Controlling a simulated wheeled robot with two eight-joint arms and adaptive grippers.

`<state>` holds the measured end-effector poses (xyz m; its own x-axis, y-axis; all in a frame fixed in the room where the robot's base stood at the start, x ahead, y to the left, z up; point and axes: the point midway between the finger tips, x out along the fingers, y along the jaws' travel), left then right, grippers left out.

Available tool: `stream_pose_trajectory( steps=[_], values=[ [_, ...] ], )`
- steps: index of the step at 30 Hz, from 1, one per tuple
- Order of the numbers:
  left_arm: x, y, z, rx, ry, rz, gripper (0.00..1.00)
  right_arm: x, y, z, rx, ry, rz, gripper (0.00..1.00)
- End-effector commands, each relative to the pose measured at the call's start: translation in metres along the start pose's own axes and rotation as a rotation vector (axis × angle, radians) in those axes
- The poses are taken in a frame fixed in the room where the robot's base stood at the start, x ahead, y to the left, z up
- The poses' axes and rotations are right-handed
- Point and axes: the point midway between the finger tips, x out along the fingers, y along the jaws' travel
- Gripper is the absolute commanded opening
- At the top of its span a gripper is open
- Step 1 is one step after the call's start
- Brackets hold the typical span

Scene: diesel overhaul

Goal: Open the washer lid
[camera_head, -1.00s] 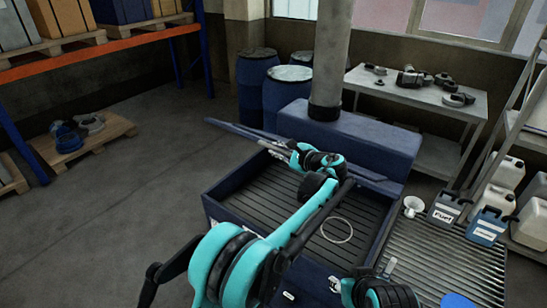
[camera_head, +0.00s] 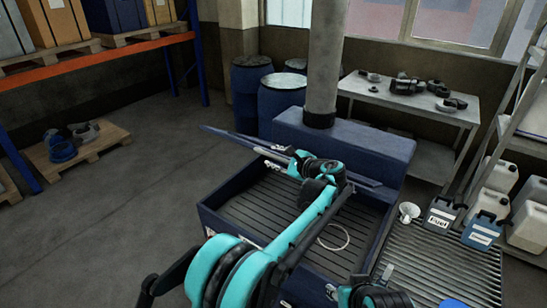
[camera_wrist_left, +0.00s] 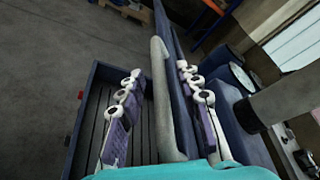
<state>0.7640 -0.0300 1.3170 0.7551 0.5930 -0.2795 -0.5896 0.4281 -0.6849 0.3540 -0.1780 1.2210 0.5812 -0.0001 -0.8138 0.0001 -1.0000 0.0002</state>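The washer is a dark blue basin (camera_head: 203,217) with a slatted floor, open on top. Its blue lid (camera_head: 225,137) stands raised and steeply tilted along the back side; the left wrist view shows the lid (camera_wrist_left: 178,55) nearly edge-on with a grey handle bar (camera_wrist_left: 163,95) along it. My left gripper (camera_head: 277,159) is at the lid's upper edge. In the left wrist view its two fingers (camera_wrist_left: 158,97) are apart, one on each side of the bar and lid, with a visible gap to the bar. My right gripper (camera_head: 360,282) is low at the basin's front right, its fingers apart and partly cut off.
A blue housing (camera_head: 365,150) with a grey column (camera_head: 325,70) stands behind the lid. Blue barrels (camera_head: 280,98) are behind it. A ribbed drain table (camera_head: 440,262) with a funnel (camera_head: 409,211) and canisters (camera_head: 440,215) is at right.

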Motion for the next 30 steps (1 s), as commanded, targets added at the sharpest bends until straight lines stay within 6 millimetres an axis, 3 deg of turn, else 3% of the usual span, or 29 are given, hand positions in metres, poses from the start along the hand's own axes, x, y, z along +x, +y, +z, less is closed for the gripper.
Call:
stream_pose_trajectory(
  steps=[9,15,27,30],
  values=[
    [-0.068,0.0,-0.001,0.002,0.002,-0.002,0.34,0.0,0.0,0.0,0.0,0.0,0.0,0.4],
    [-0.099,0.0,-0.001,0.001,0.001,-0.001,0.34,0.0,0.0,0.0,0.0,0.0,0.0,0.4],
    [-0.109,0.0,0.0,0.001,0.0,0.0,0.34,0.0,0.0,0.0,0.0,0.0,0.0,0.4],
    [-0.107,0.002,0.001,-0.004,0.002,0.005,0.1,0.001,0.0,0.001,0.0,0.0,0.0,0.4]
  ],
)
